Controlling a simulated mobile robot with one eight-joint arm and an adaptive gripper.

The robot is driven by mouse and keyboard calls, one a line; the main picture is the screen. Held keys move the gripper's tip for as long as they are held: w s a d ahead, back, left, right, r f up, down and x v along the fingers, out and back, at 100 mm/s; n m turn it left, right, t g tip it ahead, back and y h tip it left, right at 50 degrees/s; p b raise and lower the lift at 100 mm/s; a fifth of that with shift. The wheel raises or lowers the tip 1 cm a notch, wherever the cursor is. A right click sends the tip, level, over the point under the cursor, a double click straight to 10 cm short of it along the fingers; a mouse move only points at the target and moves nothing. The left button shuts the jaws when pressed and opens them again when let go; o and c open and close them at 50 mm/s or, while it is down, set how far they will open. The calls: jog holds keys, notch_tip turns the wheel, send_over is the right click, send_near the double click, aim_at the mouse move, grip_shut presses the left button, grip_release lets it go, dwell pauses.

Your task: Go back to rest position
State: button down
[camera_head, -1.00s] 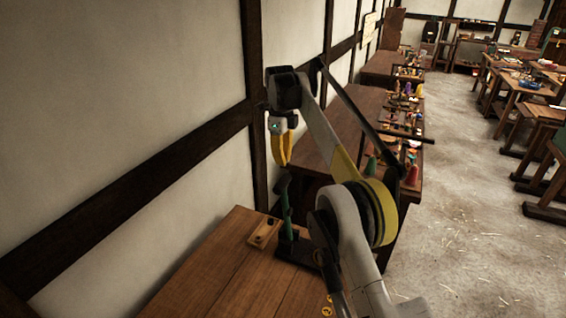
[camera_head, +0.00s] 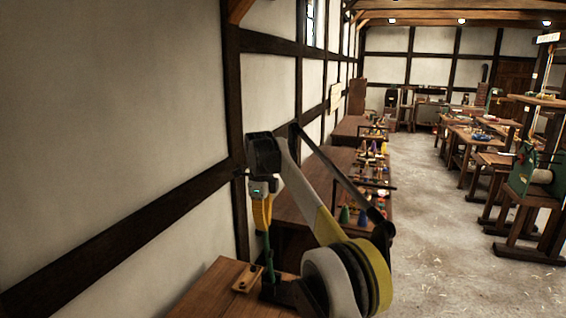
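My gripper (camera_head: 262,226) hangs with its yellow fingers pointing down above the near wooden table (camera_head: 205,298), left of the picture's middle. The fingers look close together, and I cannot tell whether they are shut. A green upright piece (camera_head: 267,262) stands on the table directly under the fingertips. In this view the tips overlap its top, and I cannot tell whether they touch it. A small wooden block (camera_head: 246,280) lies just left of the green piece. My folded arm hides the table's right part.
A pale wall with dark beams runs along the left. A long bench (camera_head: 308,200) with coloured cones and spools (camera_head: 372,160) lies beyond my arm. A green-framed wooden machine (camera_head: 528,180) and tables stand at the right. The floor (camera_head: 430,235) between is open, with scattered straw.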

jog(key=s+d+r+n+t+b, duration=0.1)
jog(key=s+d+r+n+b, duration=0.2)
jog(key=d+n+b, duration=0.35)
jog(key=s+d+f+n+t+b, duration=0.2)
jog(key=s+d+n+b, duration=0.2)
jog(key=s+d, duration=0.7)
jog(key=s+d+f+n+t+b, duration=0.1)
jog(key=s+d+f+n+b, duration=0.1)
jog(key=s+f, duration=0.5)
jog(key=s+d+f+n+t+b, duration=0.1)
jog(key=s+d+f+n+b, duration=0.2)
jog(key=s+f, duration=0.4)
jog(key=s+d+f+n+t+b, duration=0.1)
jog(key=s+d+f+n+b, duration=0.1)
jog(key=s+f+n+b, duration=0.2)
jog(key=s+f+n, duration=0.1)
jog(key=s+f, duration=0.2)
jog(key=s, duration=0.4)
jog(key=shift+d+f+t, duration=0.25)
jog(key=shift+f+t, duration=0.05)
jog(key=shift+f, duration=0.1)
